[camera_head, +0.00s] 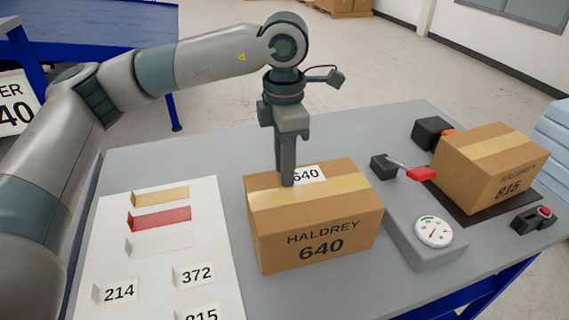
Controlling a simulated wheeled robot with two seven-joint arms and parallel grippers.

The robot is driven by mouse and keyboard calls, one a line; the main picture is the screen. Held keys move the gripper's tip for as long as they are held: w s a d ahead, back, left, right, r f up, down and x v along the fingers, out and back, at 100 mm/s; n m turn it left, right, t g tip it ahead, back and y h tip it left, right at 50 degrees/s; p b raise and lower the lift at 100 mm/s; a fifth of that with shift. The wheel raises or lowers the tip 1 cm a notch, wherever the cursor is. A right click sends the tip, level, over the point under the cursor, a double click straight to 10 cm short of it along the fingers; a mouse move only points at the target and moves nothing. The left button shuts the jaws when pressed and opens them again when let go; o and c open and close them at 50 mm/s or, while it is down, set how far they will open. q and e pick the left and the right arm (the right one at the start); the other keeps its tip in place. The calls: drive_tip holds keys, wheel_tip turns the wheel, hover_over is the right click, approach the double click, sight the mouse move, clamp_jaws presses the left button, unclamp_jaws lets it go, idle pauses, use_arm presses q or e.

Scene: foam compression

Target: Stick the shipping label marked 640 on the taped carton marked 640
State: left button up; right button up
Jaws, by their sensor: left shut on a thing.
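The taped carton marked 640 (318,232) stands upright on the grey table, with "HALDREY 640" on its front and tan tape along its top. The white label marked 640 (309,174) lies at the top of this carton, behind the tape. My left gripper (288,183) points down over the carton top with its fingertips at the label's left edge, shut on the label. The fingers hide part of the label. I cannot tell whether the label is pressed flat. My right gripper is not in view.
A white sheet (200,247) at the left holds labels 214, 372 and 815 and coloured strips. To the right are a device with a dial (433,232), a red-handled lever (421,174), carton 815 (487,168) on a black mat, and a red button (545,212).

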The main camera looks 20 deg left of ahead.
use_arm(q)
drive_tip(key=shift+f, duration=0.2)
drive_tip(key=o, duration=1)
drive_tip(key=shift+w, duration=0.1)
drive_tip(key=shift+r, duration=0.25)
drive_tip(key=shift+r+p, duration=1.3)
drive_tip(key=shift+r, duration=2.1)
